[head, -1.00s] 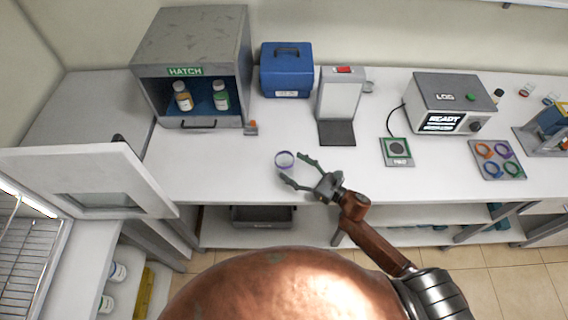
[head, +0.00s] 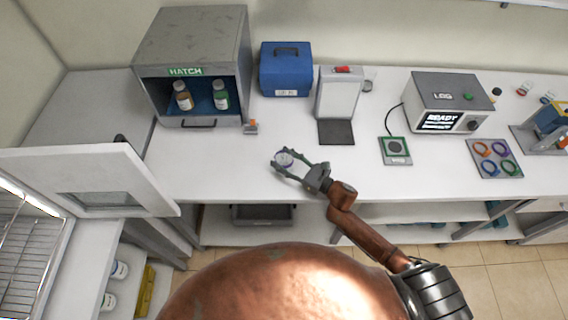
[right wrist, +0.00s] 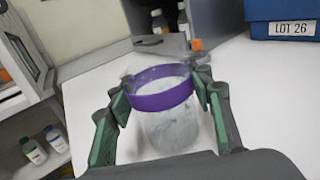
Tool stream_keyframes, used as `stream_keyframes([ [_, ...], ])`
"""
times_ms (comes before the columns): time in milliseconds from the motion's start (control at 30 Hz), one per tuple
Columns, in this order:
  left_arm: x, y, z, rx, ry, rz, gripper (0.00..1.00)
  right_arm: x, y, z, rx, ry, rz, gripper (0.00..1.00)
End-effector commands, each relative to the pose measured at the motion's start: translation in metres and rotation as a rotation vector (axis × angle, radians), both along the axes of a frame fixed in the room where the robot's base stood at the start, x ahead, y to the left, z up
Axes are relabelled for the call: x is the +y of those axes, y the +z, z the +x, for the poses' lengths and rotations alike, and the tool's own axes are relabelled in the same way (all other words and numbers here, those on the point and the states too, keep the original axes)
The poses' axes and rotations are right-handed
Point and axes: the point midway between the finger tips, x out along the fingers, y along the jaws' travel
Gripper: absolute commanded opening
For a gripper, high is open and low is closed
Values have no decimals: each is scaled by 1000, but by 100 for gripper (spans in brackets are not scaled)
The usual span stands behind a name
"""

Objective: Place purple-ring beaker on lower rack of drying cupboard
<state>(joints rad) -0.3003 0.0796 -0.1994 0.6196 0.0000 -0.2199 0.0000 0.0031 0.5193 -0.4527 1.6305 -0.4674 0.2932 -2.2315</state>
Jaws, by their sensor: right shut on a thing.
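The purple-ring beaker (right wrist: 165,112) is a clear glass with a purple band near its rim. In the head view the beaker (head: 284,159) is over the middle of the white bench. My right gripper (head: 282,162) is shut on it, with one finger on each side, as the right wrist view also shows. I cannot tell whether its base touches the bench. The drying cupboard (head: 90,178) is at the far left with its door swung open. A wire rack (head: 22,250) shows inside it; I cannot tell which level. My left gripper is not in view.
The hatch box (head: 195,50) with two bottles stands at the back left, with the blue case (head: 286,70) beside it. The open door's panel juts over the bench's left end. The bench front between the door and my gripper is clear.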

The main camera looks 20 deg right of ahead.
Motion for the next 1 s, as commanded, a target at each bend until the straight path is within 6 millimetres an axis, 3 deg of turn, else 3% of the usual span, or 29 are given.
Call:
stream_keyframes([
  [367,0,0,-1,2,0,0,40,0,0,0,0,0,0,17],
  [667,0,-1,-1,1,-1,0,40,-1,6,0,-1,0,-2,17],
  [867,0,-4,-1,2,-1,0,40,-1,35,-2,-4,2,-4,17],
  [1000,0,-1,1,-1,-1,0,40,-2,67,-32,-2,2,-5,17],
])
